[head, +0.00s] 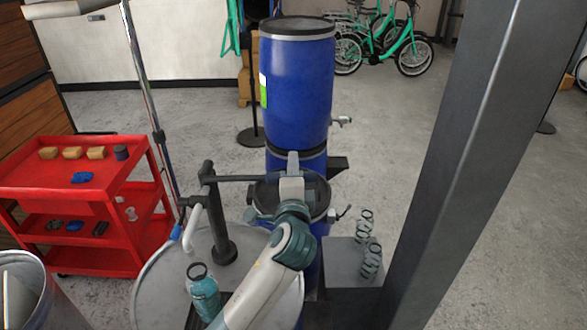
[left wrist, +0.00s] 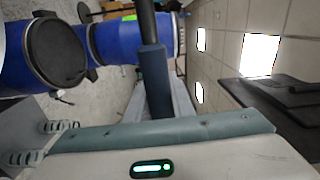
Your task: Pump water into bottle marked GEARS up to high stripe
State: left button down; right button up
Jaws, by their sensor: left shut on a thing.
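A black hand pump (head: 224,247) stands on a round pale drum top, with a pale spout (head: 192,229) on its left side. Its dark handle (head: 243,178) runs right, about level, to my left gripper (head: 291,180), which is shut on its end. The handle also shows in the left wrist view (left wrist: 154,75), rising from the gripper. My right gripper is out of view.
Blue barrels (head: 297,90) stand behind the handle. A red cart (head: 82,205) with small items is at left, a grey bin (head: 60,300) at lower left. A dark post (head: 450,165) crosses the right side. Metal coils (head: 368,245) stand right of my arm.

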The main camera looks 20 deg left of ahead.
pick_arm(q)
jog(key=shift+r+n, duration=0.3)
jog(key=shift+r, duration=0.35)
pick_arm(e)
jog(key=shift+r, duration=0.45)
pick_arm(q)
jog(key=c, duration=1.5)
grip_release()
jog(key=shift+c, duration=0.2)
jog(key=shift+s+f, duration=0.1)
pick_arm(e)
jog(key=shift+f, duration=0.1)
pick_arm(q)
jog(key=b+v, duration=0.4)
jog(key=v, duration=1.3)
jog(key=shift+b, duration=0.4)
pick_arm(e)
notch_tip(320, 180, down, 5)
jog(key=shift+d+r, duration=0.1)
